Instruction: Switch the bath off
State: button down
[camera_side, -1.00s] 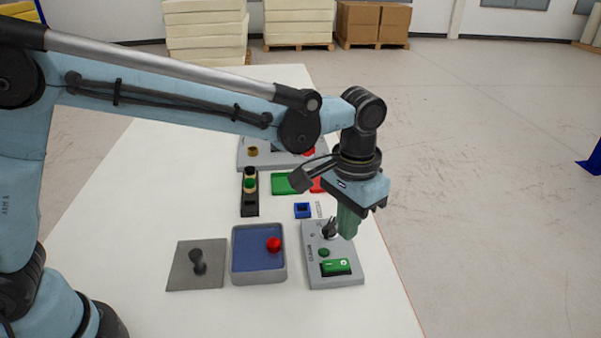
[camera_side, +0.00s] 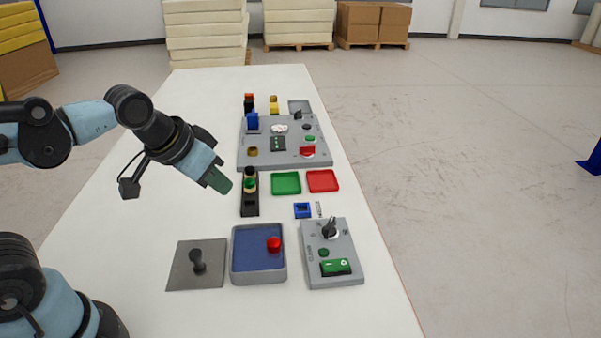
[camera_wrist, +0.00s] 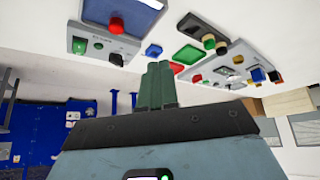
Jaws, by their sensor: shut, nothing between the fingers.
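A grey control panel (camera_side: 346,247) lies at the front right of the table. It has a black knob (camera_side: 330,229) at its far end, a round dark green button (camera_side: 323,252) and a bright green rectangular switch or display (camera_side: 336,267). Left of it is a grey basin (camera_side: 284,266) with a blue inside and a red knob-like piece (camera_side: 273,244) in it. My gripper (camera_side: 221,181) is shut and empty, raised left of the black stand, away from the panel. In the wrist view its green fingers (camera_wrist: 156,85) are together; the panel (camera_wrist: 98,36) shows at upper left.
A grey plate with a black post (camera_side: 197,260) stands left of the basin. A black stand with a green ring (camera_side: 250,190), a green tray (camera_side: 286,183), a red tray (camera_side: 322,181) and a blue block (camera_side: 302,210) lie farther back, before a larger grey board (camera_side: 258,157).

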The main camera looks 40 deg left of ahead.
jog(key=shift+s+a+f+t, duration=0.55)
jog(key=shift+s+a, duration=0.25)
jog(key=shift+a, duration=0.1)
notch_tip(320, 180, up, 4)
jog(key=n+g, duration=0.7)
jog(key=n, duration=0.2)
send_over(329, 265)
jog(key=shift+w+f, duration=0.1)
jog(key=shift+f, duration=0.1)
notch_tip(329, 265, down, 14)
jog(key=shift+r, duration=0.1)
